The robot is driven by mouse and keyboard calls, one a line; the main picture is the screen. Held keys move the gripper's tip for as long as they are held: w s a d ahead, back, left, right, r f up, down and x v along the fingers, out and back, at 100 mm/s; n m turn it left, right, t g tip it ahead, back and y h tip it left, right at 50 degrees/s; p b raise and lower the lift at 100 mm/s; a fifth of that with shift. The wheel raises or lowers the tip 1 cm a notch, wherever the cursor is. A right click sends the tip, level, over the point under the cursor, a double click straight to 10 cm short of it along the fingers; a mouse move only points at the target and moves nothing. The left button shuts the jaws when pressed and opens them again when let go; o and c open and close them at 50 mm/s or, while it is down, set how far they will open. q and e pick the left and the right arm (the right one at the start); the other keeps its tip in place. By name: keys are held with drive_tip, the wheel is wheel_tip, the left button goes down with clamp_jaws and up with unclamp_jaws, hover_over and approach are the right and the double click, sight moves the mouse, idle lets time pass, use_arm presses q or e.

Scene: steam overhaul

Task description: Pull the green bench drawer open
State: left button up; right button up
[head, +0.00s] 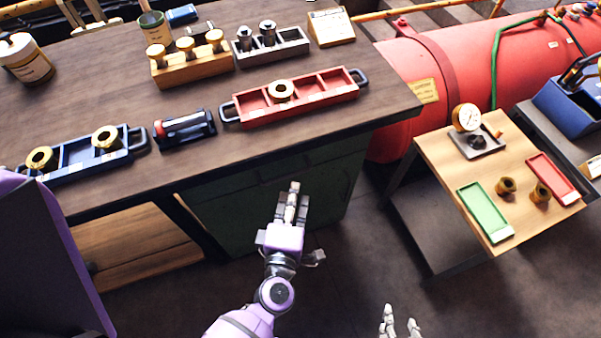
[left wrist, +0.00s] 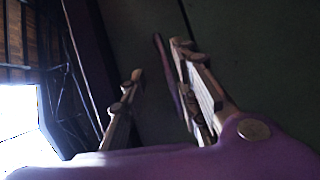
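The green bench drawer front (head: 235,195) is under the right part of the wooden bench top and looks shut. My left gripper (head: 291,205) is in front of it, and its fingers look close together from the head. In the left wrist view the fingers (left wrist: 155,95) stand apart, facing the dark green front (left wrist: 260,60). A thin dark bar, apparently the handle (left wrist: 164,65), shows between them, nearer the right finger. I cannot tell whether they touch. My right gripper (head: 400,322) is at the bottom edge, fingers apart and empty.
The bench top (head: 100,90) above holds a blue tray (head: 75,158), a red tray (head: 300,98) and wooden blocks. A small side table (head: 465,165) stands to the right, before a red boiler (head: 470,60). The floor (head: 350,270) between is clear.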

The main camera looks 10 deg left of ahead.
sight(287, 176)
use_arm(q)
drive_tip(key=w+a+n, duration=0.1)
drive_tip(key=w, duration=0.1)
drive_tip(key=w+a+f+y, duration=0.1)
drive_tip(key=w, duration=0.1)
drive_tip(key=w+a+f+n+p, duration=0.1)
drive_tip(key=w, duration=0.2)
drive_tip(key=shift+a+n+y, duration=0.3)
drive_tip(key=shift+a, duration=0.05)
clamp_jaws()
